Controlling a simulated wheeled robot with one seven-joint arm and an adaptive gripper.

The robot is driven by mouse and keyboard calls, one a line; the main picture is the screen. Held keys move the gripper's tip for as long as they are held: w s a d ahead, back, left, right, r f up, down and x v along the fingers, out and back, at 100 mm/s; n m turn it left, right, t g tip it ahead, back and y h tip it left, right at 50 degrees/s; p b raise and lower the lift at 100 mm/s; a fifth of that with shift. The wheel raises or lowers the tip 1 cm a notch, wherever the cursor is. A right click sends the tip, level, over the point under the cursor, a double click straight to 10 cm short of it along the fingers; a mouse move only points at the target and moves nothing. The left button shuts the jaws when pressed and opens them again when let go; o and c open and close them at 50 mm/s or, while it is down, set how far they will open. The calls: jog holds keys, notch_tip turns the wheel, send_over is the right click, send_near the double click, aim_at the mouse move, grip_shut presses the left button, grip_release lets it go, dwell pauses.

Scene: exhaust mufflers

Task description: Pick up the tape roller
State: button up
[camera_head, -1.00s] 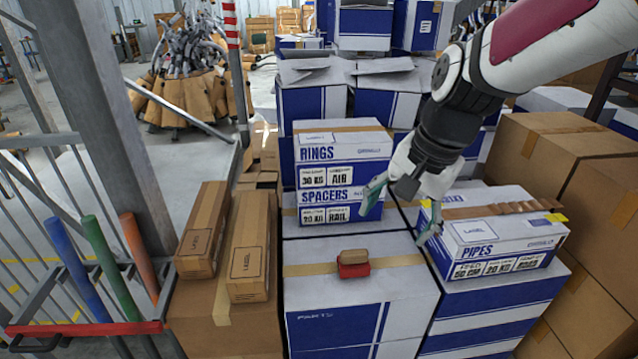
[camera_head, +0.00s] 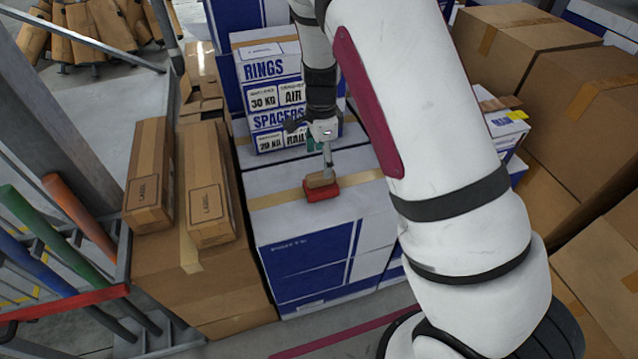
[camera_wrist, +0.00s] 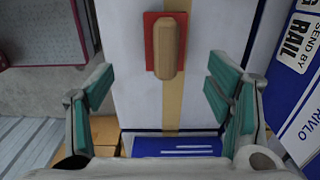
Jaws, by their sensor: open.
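A small red item with a rounded tan block on top, which I take to be the tape roller (camera_head: 320,186), lies on the white and blue box (camera_head: 345,215). In the wrist view the tape roller (camera_wrist: 168,45) is at the top centre, its tan block upright in the picture over a tape strip. My gripper (camera_head: 320,156) is open and empty, just beyond the tape roller in the head view. In the wrist view the teal-padded fingers of my gripper (camera_wrist: 160,90) are spread wide. The roller lies ahead of the gap between them. In the head view one finger partly overlaps it; contact cannot be told.
Stacked RINGS and SPACERS boxes (camera_head: 268,85) stand close behind my gripper. Two long brown cartons (camera_head: 208,180) lie to the left. A rack with coloured tubes (camera_head: 75,300) is at far left. Big brown boxes (camera_head: 535,120) fill the right. The box top around the roller is clear.

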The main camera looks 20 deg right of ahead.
aim_at(321, 175)
notch_tip(321, 175, down, 7)
jog(key=shift+r, duration=0.15)
jog(key=f, duration=0.4)
jog(key=shift+w+f, duration=0.4)
jog(key=c, duration=1.4)
jog(key=shift+r, duration=0.1)
